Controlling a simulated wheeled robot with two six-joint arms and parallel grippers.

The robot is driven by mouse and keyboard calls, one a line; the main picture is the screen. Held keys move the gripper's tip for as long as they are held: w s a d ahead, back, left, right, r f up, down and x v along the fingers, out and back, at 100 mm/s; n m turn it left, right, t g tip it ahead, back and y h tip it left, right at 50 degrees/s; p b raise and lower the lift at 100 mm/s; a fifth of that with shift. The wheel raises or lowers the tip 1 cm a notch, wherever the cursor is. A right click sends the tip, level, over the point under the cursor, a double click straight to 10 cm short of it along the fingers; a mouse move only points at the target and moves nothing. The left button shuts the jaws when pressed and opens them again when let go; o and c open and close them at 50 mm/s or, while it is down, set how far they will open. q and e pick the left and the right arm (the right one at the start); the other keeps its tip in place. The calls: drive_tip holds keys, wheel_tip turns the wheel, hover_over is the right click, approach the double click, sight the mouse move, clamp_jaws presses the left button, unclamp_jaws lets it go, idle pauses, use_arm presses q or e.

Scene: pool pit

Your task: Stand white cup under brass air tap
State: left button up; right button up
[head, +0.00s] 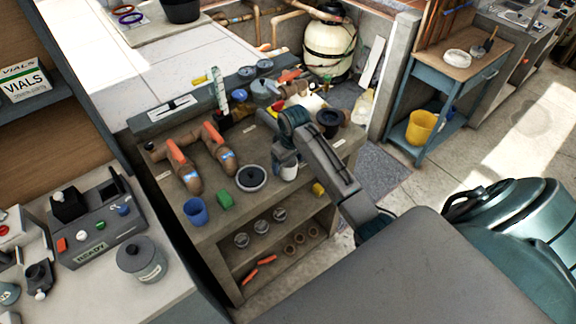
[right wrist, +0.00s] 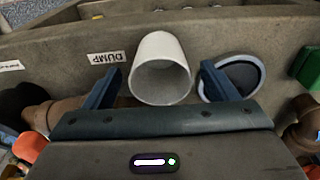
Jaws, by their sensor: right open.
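The white cup (head: 289,172) stands on the bench, partly hidden by my right gripper (head: 284,158). In the right wrist view the white cup (right wrist: 161,72) is between the two blue fingers of my right gripper (right wrist: 161,82), its round opening toward the camera. The fingers are open, with a gap visible on each side of the cup. Brown pipe elbows with orange levers (head: 184,162) rise from the bench to the left; I cannot tell which fitting is the brass air tap. My left gripper is not in view.
A round dark dish with a pale rim (head: 251,178) sits close left of the cup. A green block (head: 225,201) and a blue cup (head: 196,211) stand farther left. A black pot (head: 329,120) stands to the right. Shelves below the bench top (head: 293,209) hold small jars.

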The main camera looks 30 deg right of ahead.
drive_tip(key=c, duration=1.1)
